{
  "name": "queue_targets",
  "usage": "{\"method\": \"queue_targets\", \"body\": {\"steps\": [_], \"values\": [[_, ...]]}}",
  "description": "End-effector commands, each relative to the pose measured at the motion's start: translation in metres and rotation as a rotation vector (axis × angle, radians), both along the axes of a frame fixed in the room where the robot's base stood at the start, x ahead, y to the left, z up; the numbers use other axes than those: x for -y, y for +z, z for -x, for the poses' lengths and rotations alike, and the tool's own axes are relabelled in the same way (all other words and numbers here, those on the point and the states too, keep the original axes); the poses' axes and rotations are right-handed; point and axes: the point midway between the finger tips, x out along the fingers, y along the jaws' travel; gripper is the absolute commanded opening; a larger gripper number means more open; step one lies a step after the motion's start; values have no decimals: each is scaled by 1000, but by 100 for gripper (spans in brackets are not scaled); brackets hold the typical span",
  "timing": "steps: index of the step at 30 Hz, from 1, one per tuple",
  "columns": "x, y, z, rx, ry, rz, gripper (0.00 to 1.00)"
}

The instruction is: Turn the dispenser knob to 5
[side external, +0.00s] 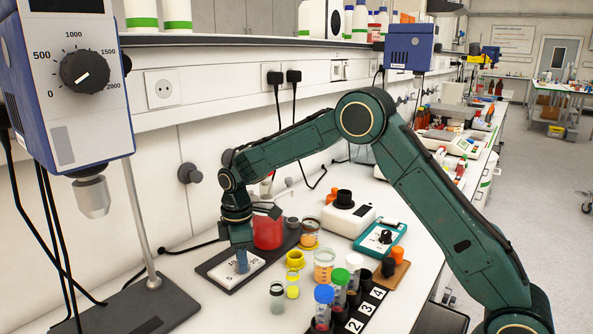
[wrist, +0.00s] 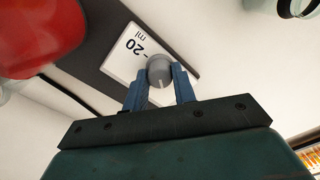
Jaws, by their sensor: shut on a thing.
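The dispenser knob (wrist: 159,68) is a small grey round knob on a white scale plate (wrist: 128,46). A pale line on the knob points down the wrist picture, towards my palm. In the side external view the plate (side external: 225,274) shows marks that look like 5, 10 and 20. My gripper (wrist: 159,80) is shut on the knob, one blue finger on each side. In the side external view my gripper (side external: 242,262) points down onto the plate and hides the knob.
A red container (side external: 268,231) stands close behind the plate on the dark base (side external: 208,266). Yellow-ringed cups, a glass vial (side external: 277,298) and a rack of capped tubes (side external: 323,308) stand to the right. A stirrer stand with a metal rod (side external: 140,220) is at left.

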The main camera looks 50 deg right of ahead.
Motion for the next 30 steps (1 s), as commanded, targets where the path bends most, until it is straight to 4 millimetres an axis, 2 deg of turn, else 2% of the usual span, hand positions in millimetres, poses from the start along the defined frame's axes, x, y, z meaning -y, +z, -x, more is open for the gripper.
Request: {"method": "queue_targets", "body": {"steps": [15, 21, 30], "values": [[0, 1, -1, 4, 457, 0, 4], [0, 1, -1, 4, 565, 0, 4], [0, 1, -1, 4, 623, 0, 4]]}}
